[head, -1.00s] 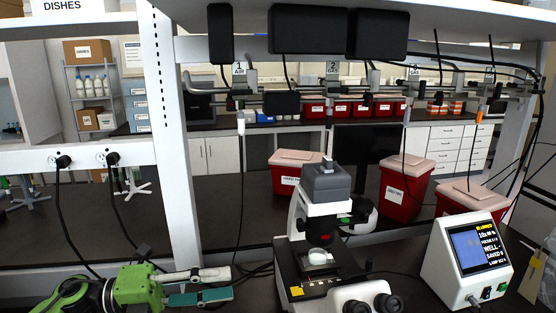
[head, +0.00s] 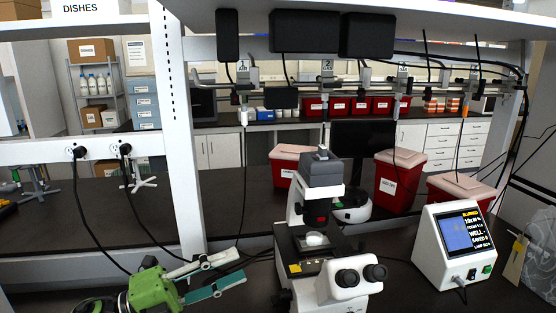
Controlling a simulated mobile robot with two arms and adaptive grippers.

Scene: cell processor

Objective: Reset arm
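My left gripper (head: 238,266) is at the lower left of the head view, with a green body, one pale finger and one dark green finger. The fingers are apart with nothing seen between them. It is over the bench, left of the microscope (head: 322,180), and apart from it. A small clear dish (head: 315,239) sits on the microscope's dark stage. My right gripper is not in view.
A white control box (head: 462,250) with a lit screen stands right of the microscope. Red bins (head: 399,182) with pale lids stand behind. A white shelf post (head: 183,150) and hanging black cables are near my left arm. Dark bench lies clear behind the gripper.

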